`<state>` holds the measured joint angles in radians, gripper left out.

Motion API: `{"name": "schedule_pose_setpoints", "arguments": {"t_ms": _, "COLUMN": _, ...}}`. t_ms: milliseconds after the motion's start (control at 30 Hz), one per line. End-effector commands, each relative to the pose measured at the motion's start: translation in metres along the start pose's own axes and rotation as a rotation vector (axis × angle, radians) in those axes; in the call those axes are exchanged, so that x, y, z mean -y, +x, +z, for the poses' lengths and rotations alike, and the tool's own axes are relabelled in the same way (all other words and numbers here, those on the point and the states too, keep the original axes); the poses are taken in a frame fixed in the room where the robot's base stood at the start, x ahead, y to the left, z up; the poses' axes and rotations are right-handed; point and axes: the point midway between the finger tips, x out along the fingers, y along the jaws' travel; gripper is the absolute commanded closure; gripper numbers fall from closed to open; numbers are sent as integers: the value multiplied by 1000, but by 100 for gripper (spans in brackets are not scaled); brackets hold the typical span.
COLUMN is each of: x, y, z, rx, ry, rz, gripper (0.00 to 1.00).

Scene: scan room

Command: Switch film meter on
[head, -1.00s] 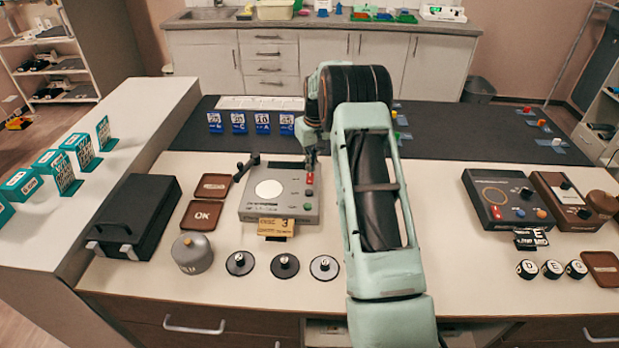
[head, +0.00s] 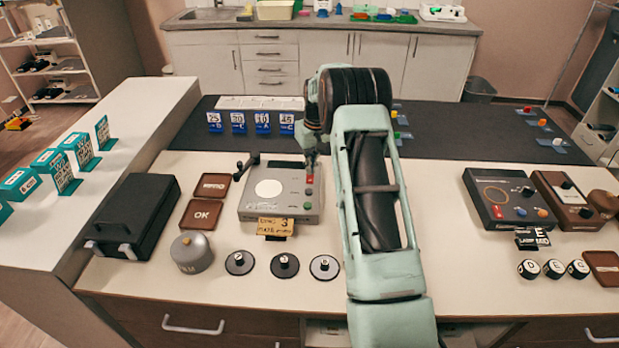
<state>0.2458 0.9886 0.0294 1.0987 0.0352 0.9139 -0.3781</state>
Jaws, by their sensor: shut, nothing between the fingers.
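A grey meter (head: 252,205) with a round white disc on top stands left of centre on the pale worktop. A red switch (head: 309,178) and small round buttons line its right side. A yellow tag with a 3 (head: 273,227) is at its front edge; its small print is too blurred to read surely. My gripper (head: 310,170) is shut and points down at the red switch, its tips at or just above the switch's far end. I cannot tell whether they touch, or which way the switch is set.
A black case (head: 135,210), brown OK tile (head: 201,214), grey canister (head: 191,254) and black discs (head: 284,265) surround the meter. A dark control box (head: 507,200) stands far right. Blue number cards (head: 238,123) stand behind.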

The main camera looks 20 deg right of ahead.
Motion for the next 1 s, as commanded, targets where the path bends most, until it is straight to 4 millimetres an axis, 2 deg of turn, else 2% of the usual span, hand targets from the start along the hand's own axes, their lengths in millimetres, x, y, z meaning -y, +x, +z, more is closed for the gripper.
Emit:
{"name": "schedule_pose_setpoints", "arguments": {"t_ms": 600, "x": 0, "y": 10, "z": 2, "rx": 1, "ry": 0, "rz": -1, "gripper": 100}}
{"name": "schedule_pose_setpoints", "arguments": {"t_ms": 767, "x": 0, "y": 7, "z": 2, "rx": 3, "ry": 0, "rz": -1, "gripper": 100}}
{"name": "schedule_pose_setpoints", "arguments": {"t_ms": 1000, "x": 0, "y": -11, "z": -1, "rx": 2, "ry": 0, "rz": 0, "gripper": 100}}
